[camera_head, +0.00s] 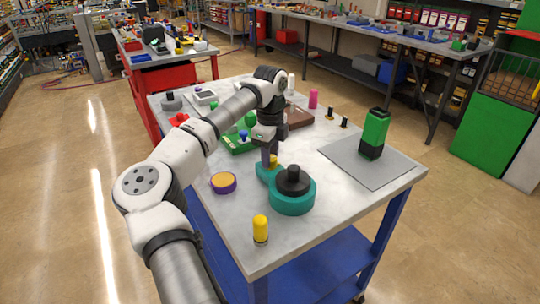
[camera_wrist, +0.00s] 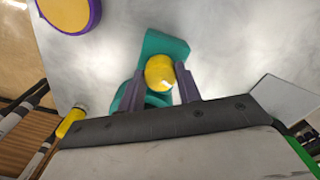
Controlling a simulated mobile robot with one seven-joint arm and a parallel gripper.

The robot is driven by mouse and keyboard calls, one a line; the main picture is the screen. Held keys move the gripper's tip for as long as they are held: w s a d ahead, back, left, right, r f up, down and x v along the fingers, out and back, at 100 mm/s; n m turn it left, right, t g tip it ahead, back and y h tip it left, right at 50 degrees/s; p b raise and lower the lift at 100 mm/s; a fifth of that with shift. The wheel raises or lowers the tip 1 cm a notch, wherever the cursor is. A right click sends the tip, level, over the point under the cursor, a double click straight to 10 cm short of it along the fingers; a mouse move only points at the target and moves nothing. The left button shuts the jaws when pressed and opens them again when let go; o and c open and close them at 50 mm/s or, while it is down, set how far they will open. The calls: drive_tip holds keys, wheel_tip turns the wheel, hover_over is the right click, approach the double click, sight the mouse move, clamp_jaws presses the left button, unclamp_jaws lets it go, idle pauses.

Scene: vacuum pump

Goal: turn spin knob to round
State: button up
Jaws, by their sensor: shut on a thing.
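The teal pump-like body (camera_head: 291,207) stands near the front of the grey-white table, with a round black stepped top (camera_head: 292,181). A teal arm reaches out from it toward the back left and carries a yellow knob (camera_head: 273,162). In the wrist view the yellow knob (camera_wrist: 159,72) sits over the teal plate (camera_wrist: 166,45), between the two purple fingers. My gripper (camera_head: 270,160) points down over the knob and is shut on it. Its fingers also show in the wrist view (camera_wrist: 159,75). Which way the knob is turned cannot be told.
A purple-rimmed yellow disc (camera_head: 223,182) lies left of the teal body. A yellow cylinder (camera_head: 260,229) stands near the front edge. A green-black block (camera_head: 374,133) stands on a grey mat (camera_head: 360,166) at the right. A green tray (camera_head: 236,144) lies behind my gripper.

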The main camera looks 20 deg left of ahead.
drive_tip(key=m, duration=0.4)
drive_tip(key=shift+m, duration=0.4)
drive_tip(key=m, duration=0.3)
drive_tip(key=shift+m, duration=0.3)
drive_tip(key=m, duration=0.4)
drive_tip(key=shift+m, duration=0.3)
drive_tip(key=m+p, duration=0.1)
drive_tip(key=m, duration=0.2)
drive_tip(key=shift+r+m, duration=0.1)
drive_tip(key=shift+m, duration=0.2)
drive_tip(key=m, duration=0.4)
drive_tip(key=m+p, duration=0.1)
drive_tip(key=m, duration=0.3)
drive_tip(key=shift+d, duration=0.1)
drive_tip(key=m, duration=0.3)
drive_tip(key=shift+m+p, duration=0.3)
drive_tip(key=shift+m, duration=1.9)
